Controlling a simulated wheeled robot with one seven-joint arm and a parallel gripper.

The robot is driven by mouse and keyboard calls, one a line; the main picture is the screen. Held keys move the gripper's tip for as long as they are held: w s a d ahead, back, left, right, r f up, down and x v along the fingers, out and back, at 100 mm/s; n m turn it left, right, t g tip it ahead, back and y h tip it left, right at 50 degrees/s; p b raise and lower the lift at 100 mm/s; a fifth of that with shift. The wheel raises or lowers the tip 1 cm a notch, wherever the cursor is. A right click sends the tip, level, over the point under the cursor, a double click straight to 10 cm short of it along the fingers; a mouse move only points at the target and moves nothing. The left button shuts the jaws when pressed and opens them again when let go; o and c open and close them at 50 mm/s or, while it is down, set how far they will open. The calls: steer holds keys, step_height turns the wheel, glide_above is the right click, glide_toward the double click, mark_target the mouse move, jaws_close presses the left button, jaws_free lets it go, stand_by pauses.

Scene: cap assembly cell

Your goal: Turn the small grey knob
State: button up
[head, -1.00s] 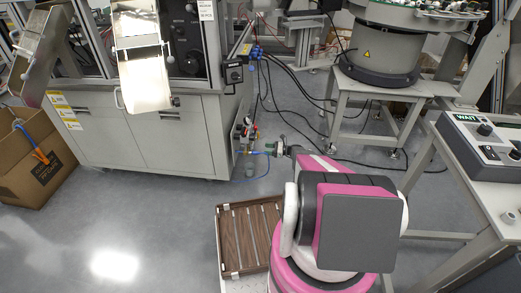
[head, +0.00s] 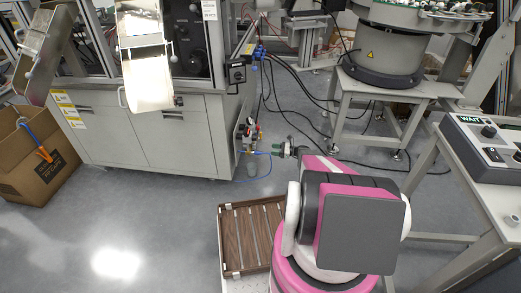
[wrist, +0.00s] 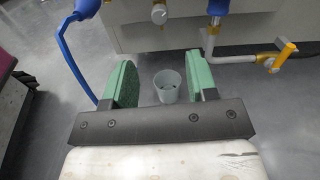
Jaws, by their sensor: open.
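My gripper (head: 282,150) reaches out low toward the pneumatic fittings at the cabinet's right corner in the head view. In the wrist view my gripper (wrist: 160,80) is open, its two green pads apart with nothing held between them. A small round grey knob (wrist: 159,14) shows on the fittings at the top of the wrist view, beyond the pads and between two blue parts. The pads do not touch it. I cannot make this knob out clearly in the head view.
An orange valve handle (wrist: 286,55) sits right of the fittings. A grey cup (wrist: 167,86) stands beyond the pads, low down. A blue hose (wrist: 76,60) curves past the left pad. A wooden tray (head: 226,240) lies beside my base. Cables (head: 290,110) run across the floor.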

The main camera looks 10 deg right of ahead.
mark_target(254, 147)
steer(key=x, duration=1)
steer(key=shift+a, duration=0.35)
steer(key=shift+w, duration=0.1)
steer(key=c, duration=0.9)
